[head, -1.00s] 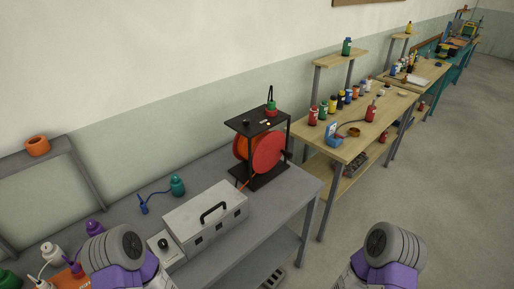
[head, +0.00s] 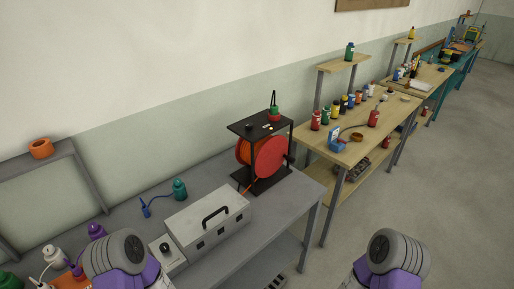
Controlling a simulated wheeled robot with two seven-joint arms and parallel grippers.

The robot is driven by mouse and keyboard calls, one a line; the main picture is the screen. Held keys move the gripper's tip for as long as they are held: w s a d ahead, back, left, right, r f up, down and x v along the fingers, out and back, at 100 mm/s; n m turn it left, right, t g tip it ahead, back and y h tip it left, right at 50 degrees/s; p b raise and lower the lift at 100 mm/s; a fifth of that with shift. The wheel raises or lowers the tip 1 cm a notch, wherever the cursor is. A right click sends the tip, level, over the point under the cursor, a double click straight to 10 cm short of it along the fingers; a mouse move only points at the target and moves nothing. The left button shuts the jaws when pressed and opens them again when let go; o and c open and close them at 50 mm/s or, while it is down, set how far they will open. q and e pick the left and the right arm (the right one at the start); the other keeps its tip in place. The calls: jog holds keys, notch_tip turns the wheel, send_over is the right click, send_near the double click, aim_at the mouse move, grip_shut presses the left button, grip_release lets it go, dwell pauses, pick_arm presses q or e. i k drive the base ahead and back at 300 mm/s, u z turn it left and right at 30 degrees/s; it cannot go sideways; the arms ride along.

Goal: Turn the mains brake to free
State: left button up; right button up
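An orange-red cable reel (head: 270,157) stands in a black frame (head: 246,127) at the right end of the grey bench. The frame's top plate carries a dark knob, a small light-coloured spot and a green-and-red bottle (head: 274,114). A dark knob or handle (head: 291,158) shows at the reel's right side. Which of these parts is the mains brake, and how it is set, I cannot tell. A small grey box with a black knob (head: 164,247) sits left of the grey case. My two arms show at the bottom edge; both grippers are out of view.
A grey case with a black handle (head: 208,222) lies on the grey bench (head: 283,212), left of the reel. A teal bottle (head: 179,190) stands behind it. A wooden bench (head: 350,153) with several bottles stands beyond. The floor (head: 450,180) at right is clear.

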aim_at(249, 126)
jog(key=z, duration=1.45)
jog(key=i, duration=1.6)
jog(key=u, duration=2.9)
